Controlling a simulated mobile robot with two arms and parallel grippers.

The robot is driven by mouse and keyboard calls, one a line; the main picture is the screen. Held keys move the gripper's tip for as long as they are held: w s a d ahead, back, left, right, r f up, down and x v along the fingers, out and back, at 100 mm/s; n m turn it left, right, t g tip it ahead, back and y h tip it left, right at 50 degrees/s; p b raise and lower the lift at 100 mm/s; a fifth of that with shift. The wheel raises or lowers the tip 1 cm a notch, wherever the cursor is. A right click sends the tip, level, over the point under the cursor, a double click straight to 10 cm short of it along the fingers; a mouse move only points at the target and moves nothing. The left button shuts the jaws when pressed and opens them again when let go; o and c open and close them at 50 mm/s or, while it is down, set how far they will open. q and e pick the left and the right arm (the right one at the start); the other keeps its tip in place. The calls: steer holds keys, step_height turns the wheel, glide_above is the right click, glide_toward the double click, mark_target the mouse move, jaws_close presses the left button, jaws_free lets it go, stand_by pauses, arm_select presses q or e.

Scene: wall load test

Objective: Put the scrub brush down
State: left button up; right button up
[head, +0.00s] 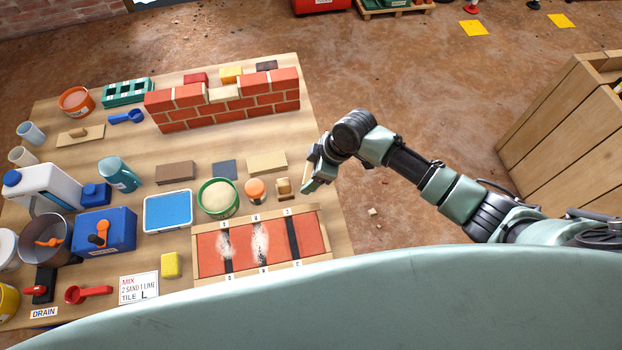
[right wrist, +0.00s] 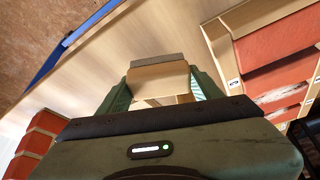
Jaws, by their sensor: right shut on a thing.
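In the head view the hand mostly hides the brush. My left gripper is not in view.
A red tile panel (head: 308,236) lies in front, also in the right wrist view (right wrist: 277,62). The brick wall (head: 232,112) stands behind. A small wooden piece (head: 283,187) and an orange-topped item (head: 255,189) sit left of the hand. Bare tabletop lies between wall and panel near the right edge.

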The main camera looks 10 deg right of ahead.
step_height(320, 180, down, 3)
steer(key=shift+r, duration=0.1)
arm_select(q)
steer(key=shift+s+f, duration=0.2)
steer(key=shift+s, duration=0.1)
arm_select(e)
steer(key=shift+f, duration=0.2)
steer(key=shift+f, duration=0.15)
steer(key=o, duration=1.3)
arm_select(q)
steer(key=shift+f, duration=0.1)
arm_select(e)
steer(key=shift+r, duration=0.2)
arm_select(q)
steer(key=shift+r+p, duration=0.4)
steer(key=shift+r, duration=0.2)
arm_select(e)
steer(key=v, duration=1.2)
